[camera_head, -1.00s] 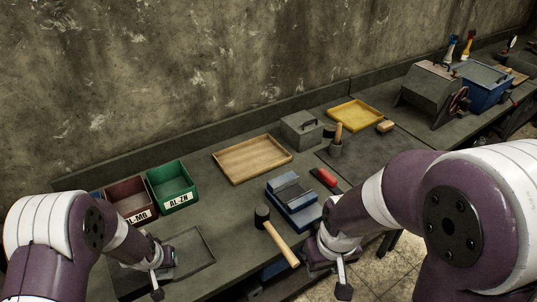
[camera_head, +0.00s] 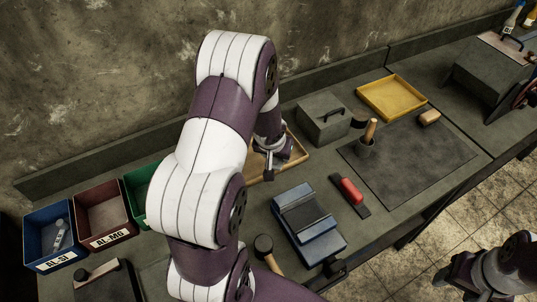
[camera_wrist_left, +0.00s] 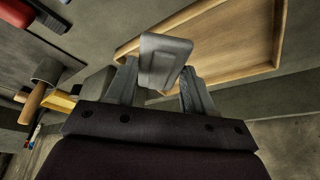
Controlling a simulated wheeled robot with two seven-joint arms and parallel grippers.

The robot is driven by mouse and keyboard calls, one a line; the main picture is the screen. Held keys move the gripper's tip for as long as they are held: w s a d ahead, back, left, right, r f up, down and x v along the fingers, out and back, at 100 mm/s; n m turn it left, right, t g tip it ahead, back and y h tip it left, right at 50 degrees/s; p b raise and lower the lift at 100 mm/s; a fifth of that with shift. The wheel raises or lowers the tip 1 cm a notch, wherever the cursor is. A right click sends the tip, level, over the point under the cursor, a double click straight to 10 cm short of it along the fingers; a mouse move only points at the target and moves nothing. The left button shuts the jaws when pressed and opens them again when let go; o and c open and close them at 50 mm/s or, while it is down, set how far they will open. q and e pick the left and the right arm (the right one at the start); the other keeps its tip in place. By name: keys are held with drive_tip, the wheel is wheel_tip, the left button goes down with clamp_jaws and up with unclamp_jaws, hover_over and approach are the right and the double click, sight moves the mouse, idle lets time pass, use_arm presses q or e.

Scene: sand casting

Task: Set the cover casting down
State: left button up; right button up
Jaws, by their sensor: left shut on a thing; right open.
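The cover casting (camera_wrist_left: 164,60) is a grey, rounded rectangular piece between the fingers of my left gripper (camera_wrist_left: 160,85) in the left wrist view. My left gripper is shut on it. The wooden tray (camera_wrist_left: 235,57) lies beyond and below the casting there. In the head view my left gripper (camera_head: 270,168) is over the wooden tray (camera_head: 299,157), and my arm hides much of the tray. I cannot tell whether the casting touches the tray. My right gripper (camera_head: 441,277) is open and empty at the lower right, away from the bench.
A blue vise-like block (camera_head: 308,226), a red-handled tool (camera_head: 350,191) and a mallet (camera_head: 266,252) lie in front of the tray. A grey lidded box (camera_head: 322,120) and yellow tray (camera_head: 392,97) stand behind. Labelled bins (camera_head: 102,212) are at left. The dark mat (camera_head: 420,160) is mostly clear.

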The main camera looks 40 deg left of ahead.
use_arm(q)
approach(254, 164)
drive_tip(key=shift+w+d+p, duration=0.35)
drive_tip(key=shift+w+p, duration=0.1)
drive_tip(key=shift+w, duration=0.25)
drive_tip(key=shift+w+a+f, duration=0.45)
drive_tip(key=shift+a+f, duration=0.2)
drive_tip(key=shift+f, duration=0.2)
wheel_tip(254, 164, down, 3)
drive_tip(key=shift+w+d+f+b, duration=0.1)
drive_tip(key=shift+d+f+b, duration=0.05)
drive_tip(key=shift+b, duration=0.4)
drive_tip(key=shift+f, duration=0.3)
drive_tip(key=shift+s+a, duration=0.2)
drive_tip(key=shift+a, duration=0.1)
drive_tip(key=shift+w+d+f, duration=0.1)
drive_tip(key=shift+d+f, duration=0.05)
drive_tip(key=shift+f, duration=0.05)
drive_tip(key=o, duration=1)
drive_tip(key=shift+o, duration=0.7)
use_arm(e)
drive_tip(key=shift+s+a+r, duration=0.4)
drive_tip(key=shift+s+a, duration=0.05)
use_arm(q)
drive_tip(key=shift+r, duration=0.15)
